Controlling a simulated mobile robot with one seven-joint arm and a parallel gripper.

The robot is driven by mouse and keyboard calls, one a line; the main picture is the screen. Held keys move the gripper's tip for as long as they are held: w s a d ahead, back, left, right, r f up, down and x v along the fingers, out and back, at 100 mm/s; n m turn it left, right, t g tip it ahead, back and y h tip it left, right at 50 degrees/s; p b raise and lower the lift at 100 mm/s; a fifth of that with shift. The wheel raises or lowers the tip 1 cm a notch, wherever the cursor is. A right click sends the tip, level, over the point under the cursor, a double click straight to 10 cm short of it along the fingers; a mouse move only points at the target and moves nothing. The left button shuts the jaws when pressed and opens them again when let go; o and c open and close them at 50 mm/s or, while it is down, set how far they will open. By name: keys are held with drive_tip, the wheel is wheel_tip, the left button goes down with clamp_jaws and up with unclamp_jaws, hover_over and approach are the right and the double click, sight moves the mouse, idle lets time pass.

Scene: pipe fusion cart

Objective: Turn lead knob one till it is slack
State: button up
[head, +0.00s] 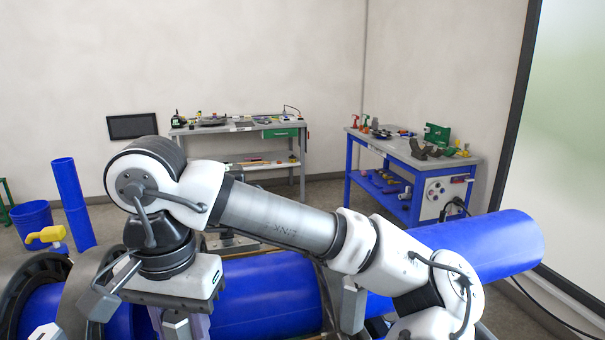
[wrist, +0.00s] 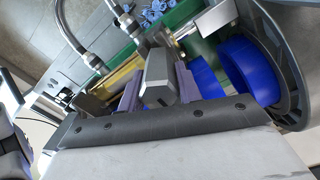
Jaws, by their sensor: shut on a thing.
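A grey, block-shaped knob (wrist: 158,80) sits between the two purple-grey fingers of my gripper (wrist: 158,90) in the wrist view. The fingers are shut on it, one on each side. In the head view my gripper (head: 180,316) points down in front of the blue pipe (head: 265,295), and the knob's end shows low between the fingers. Similar grey knobs show to the left (head: 99,304) and right (head: 352,305). No label is readable, so I cannot tell by marking which knob is lead knob one. The knob's thread is hidden.
Dark clamp rings (head: 28,295) surround the pipe at left; one (wrist: 285,65) is close on the wrist view's right. Hoses (wrist: 88,50) run beside the knob. A yellow-handled valve (head: 47,235) stands at left. Two workbenches (head: 240,128) (head: 425,158) stand at the back.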

drive_tip(key=shift+n, duration=0.5)
drive_tip(key=shift+n, duration=0.5)
drive_tip(key=shift+c, duration=0.2)
drive_tip(key=o, duration=2)
drive_tip(key=shift+r, duration=0.1)
wheel_tip(320, 180, up, 6)
drive_tip(key=p, duration=0.5)
